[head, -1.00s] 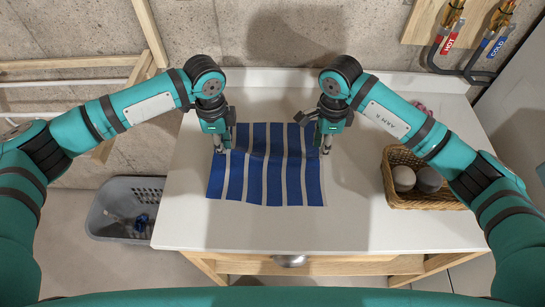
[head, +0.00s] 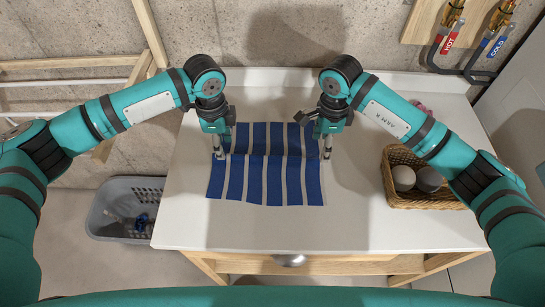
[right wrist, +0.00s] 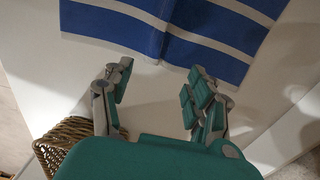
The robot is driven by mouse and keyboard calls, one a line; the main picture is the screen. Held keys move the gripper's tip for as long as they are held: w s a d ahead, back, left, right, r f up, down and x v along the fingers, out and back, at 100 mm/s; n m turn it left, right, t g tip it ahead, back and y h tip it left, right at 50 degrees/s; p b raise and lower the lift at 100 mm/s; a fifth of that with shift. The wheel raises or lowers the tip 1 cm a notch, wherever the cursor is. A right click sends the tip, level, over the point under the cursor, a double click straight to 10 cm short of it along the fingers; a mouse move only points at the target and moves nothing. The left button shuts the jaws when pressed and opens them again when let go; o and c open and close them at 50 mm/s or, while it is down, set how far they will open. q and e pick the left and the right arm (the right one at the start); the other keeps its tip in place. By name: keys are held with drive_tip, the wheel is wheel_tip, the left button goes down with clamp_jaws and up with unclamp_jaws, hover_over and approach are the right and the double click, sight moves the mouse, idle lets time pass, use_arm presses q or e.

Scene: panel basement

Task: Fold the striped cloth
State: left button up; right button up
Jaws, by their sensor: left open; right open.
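The blue-and-white striped cloth (head: 265,180) lies spread on the white tabletop, with a crosswise crease or ridge across its upper part. It also shows at the top of the right wrist view (right wrist: 185,30). My left gripper (head: 220,154) is open at the cloth's upper left edge, and I cannot tell whether it touches the cloth. My right gripper (head: 325,150) is open at the upper right edge. In the right wrist view its spread fingers (right wrist: 155,95) have nothing between them, and the cloth's edge lies beyond the fingertips.
A wicker basket (head: 425,201) with two grey balls stands on the table at the right, with a pink item (head: 420,107) behind it. A grey laundry basket (head: 103,222) is on the floor at the left. The white tabletop (head: 300,228) in front of the cloth is clear.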

use_arm(q)
drive_tip(key=o, duration=0.9)
drive_tip(key=shift+o, duration=0.2)
wheel_tip(320, 180, up, 6)
drive_tip(key=p, duration=0.6)
drive_tip(key=shift+f, duration=0.2)
use_arm(e)
wheel_tip(320, 180, up, 6)
